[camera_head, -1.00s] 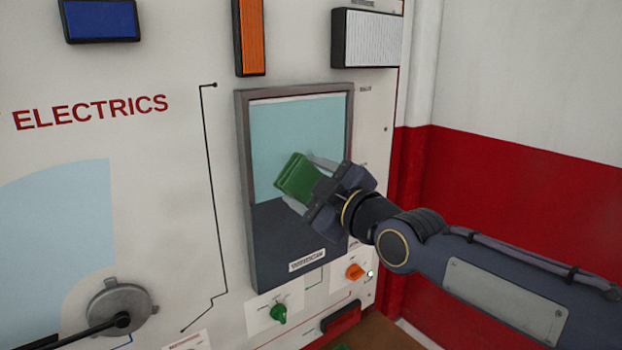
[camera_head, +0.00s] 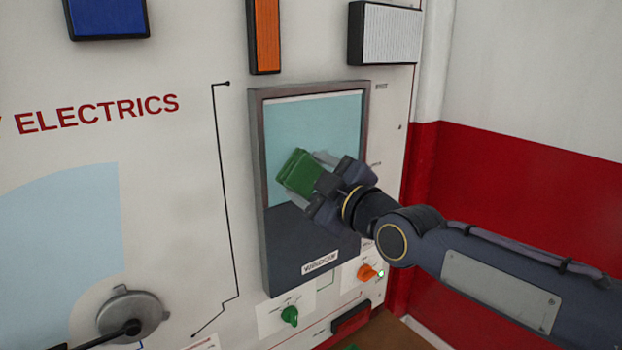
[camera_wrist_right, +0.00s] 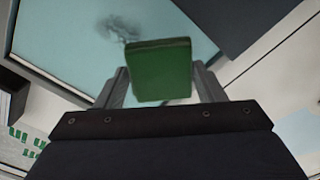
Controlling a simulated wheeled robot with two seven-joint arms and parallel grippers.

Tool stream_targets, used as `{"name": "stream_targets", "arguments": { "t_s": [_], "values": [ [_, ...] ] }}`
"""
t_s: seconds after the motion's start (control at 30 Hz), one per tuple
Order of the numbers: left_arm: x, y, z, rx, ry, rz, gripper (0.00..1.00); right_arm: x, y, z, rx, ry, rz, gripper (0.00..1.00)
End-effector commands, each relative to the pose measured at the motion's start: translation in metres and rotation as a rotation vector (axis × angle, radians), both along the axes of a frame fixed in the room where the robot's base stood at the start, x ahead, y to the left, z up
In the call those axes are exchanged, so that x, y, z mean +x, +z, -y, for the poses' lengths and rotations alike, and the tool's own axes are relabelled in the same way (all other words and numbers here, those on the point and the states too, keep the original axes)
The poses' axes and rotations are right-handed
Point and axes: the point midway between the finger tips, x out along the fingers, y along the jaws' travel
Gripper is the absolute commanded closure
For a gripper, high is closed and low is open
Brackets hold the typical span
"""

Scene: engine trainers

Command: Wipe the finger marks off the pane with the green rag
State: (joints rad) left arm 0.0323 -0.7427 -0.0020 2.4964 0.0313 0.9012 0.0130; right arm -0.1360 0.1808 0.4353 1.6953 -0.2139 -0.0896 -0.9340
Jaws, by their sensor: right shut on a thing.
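The green rag (camera_head: 299,172) is a folded block between the fingers of my right gripper (camera_head: 318,178), which is shut on it. The rag is in front of the pane (camera_head: 300,125), a light blue sheet in a grey frame with a dark lower part. In the right wrist view, the rag (camera_wrist_right: 160,72) sits between the two grey fingers (camera_wrist_right: 160,90). A dark grey smudge (camera_wrist_right: 120,27) shows on the pane (camera_wrist_right: 60,30) just beyond the rag. I cannot tell whether the rag touches the pane. My left gripper is not in view.
Below the pane are a green knob (camera_head: 290,316), an orange knob (camera_head: 368,272) and a dark red block (camera_head: 351,318). Blue (camera_head: 107,17), orange (camera_head: 264,35) and white ribbed (camera_head: 385,35) lamps are above. A round grey fitting (camera_head: 132,313) is at lower left. A red-and-white wall (camera_head: 520,190) stands at right.

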Motion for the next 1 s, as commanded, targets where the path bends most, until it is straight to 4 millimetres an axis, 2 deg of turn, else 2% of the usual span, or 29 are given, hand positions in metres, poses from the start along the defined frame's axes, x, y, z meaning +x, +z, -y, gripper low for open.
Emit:
{"name": "stream_targets", "arguments": {
  "t_s": [1.0],
  "values": [
    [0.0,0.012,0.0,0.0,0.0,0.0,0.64,0.016,0.001,-0.011,0.0,-0.001,0.001,0.66]
  ]
}}
